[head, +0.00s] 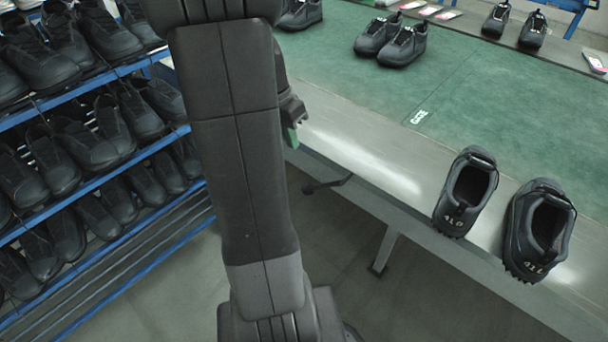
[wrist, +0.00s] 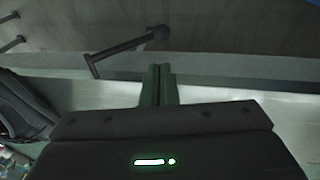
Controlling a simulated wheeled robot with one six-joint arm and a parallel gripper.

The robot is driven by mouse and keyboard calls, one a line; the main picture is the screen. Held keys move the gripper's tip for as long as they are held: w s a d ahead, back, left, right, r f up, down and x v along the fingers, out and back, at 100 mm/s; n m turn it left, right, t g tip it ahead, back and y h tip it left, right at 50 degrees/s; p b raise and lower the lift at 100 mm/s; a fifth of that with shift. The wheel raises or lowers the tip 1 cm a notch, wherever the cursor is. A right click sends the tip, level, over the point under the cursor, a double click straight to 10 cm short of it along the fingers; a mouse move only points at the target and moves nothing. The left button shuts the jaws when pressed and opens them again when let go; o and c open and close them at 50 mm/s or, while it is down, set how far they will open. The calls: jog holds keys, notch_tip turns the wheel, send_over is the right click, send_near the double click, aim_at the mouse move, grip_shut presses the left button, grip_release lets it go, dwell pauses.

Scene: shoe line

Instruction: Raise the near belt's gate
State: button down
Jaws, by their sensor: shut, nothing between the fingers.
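A dark bent lever (head: 327,184) with a knob sticks out from the near belt's front side, below its metal edge. In the wrist view the lever (wrist: 120,50) lies just beyond the fingertips, slightly left, its knob at the right end. My gripper (head: 291,137) is at the belt's near edge, above and left of the lever and apart from it. Its green fingers (wrist: 160,84) are closed together and empty. The near belt (head: 470,110) is green, with a thin dark line across it and a small white label (head: 419,117) beside that line. No raised gate shows.
A pair of dark shoes (head: 465,192) with white markings stands on the metal edge at right. Another pair (head: 390,42) stands on the belt. A blue-framed rack (head: 95,190) full of shoes is at left. Open floor (head: 340,240) lies below the lever.

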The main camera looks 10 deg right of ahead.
aim_at(309, 187)
jog(key=b+x, duration=0.3)
jog(key=x, duration=1.1)
jog(key=shift+w, duration=0.1)
jog(key=shift+f+b, duration=0.15)
jog(key=shift+b, duration=0.15)
jog(key=shift+s+d+f+g+h+b, duration=0.15)
jog(key=shift+f+g+h+b, duration=0.1)
jog(key=shift+f, duration=0.1)
jog(key=shift+s+d+f+g+h+b, duration=0.15)
jog(key=shift+f+g+b, duration=0.1)
jog(key=shift+f, duration=0.1)
jog(key=s+d+f+g+h+b, duration=0.1)
jog(key=s+d+g+h+b, duration=0.2)
jog(key=s+d+g+h, duration=0.1)
jog(key=s+d+f+n+g+h+b, duration=0.1)
jog(key=s+d+f+g+h+b, duration=0.1)
jog(key=s, duration=0.7)
jog(key=d+g+h+b, duration=0.1)
jog(key=d+g+h, duration=0.1)
jog(key=d+g, duration=0.1)
jog(key=shift+d+f, duration=0.25)
jog(key=shift+d, duration=0.35)
